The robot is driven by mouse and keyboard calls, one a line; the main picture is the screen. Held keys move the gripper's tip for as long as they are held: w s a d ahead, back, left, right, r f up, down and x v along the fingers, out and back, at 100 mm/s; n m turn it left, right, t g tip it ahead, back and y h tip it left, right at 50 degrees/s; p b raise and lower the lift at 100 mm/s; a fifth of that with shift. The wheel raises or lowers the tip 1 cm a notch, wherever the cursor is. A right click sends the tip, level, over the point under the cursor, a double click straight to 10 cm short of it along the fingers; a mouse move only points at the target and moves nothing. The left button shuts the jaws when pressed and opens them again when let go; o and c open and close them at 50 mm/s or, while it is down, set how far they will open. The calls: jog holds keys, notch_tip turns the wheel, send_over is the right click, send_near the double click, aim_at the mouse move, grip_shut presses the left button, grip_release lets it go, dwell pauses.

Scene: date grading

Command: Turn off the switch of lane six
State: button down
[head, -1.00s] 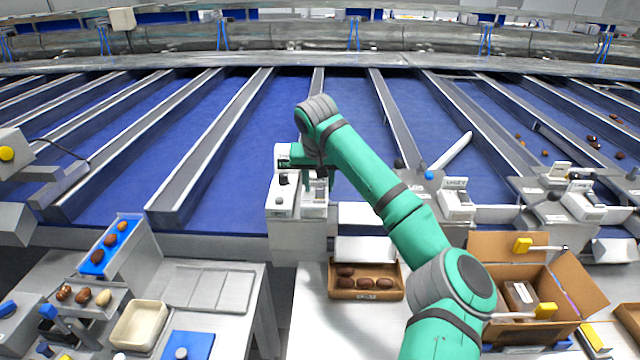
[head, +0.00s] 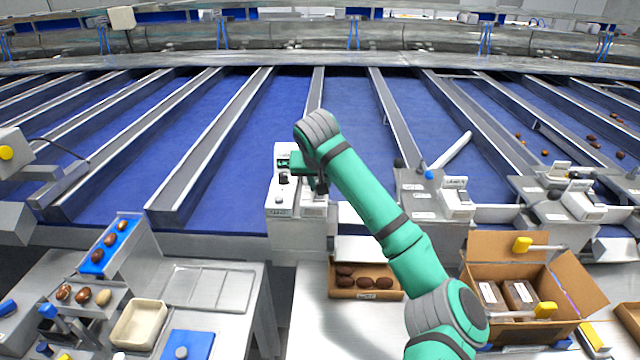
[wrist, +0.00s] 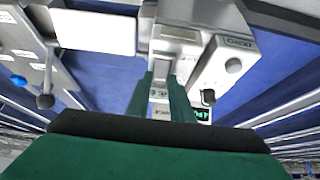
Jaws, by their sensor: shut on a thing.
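The lane six control box (head: 283,200) stands at the near end of the belt lanes, left of my arm. It is pale, with a dark rotary knob (wrist: 208,97), a round grey knob (wrist: 233,65) and a green label. My gripper (wrist: 161,78) is at the right part of this unit, pointing down. Its two green fingers stand a little apart, shut on a small part between them, with a white label marked in dark print there. This part, seemingly the switch, is mostly hidden, and its position cannot be read. The rotary knob lies outside the fingers.
A neighbouring lane box (head: 420,200) with black and blue knobs stands to the right. A date tray (head: 365,295) lies below my arm. An open carton (head: 505,248) holds dark packs at the right. A cream tub (head: 138,323) stands at lower left.

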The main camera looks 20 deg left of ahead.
jog(key=shift+w, duration=0.1)
jog(key=c, duration=1.6)
grip_release()
jog(key=shift+o, duration=0.2)
jog(key=v, duration=1.1)
jog(key=shift+w, duration=0.1)
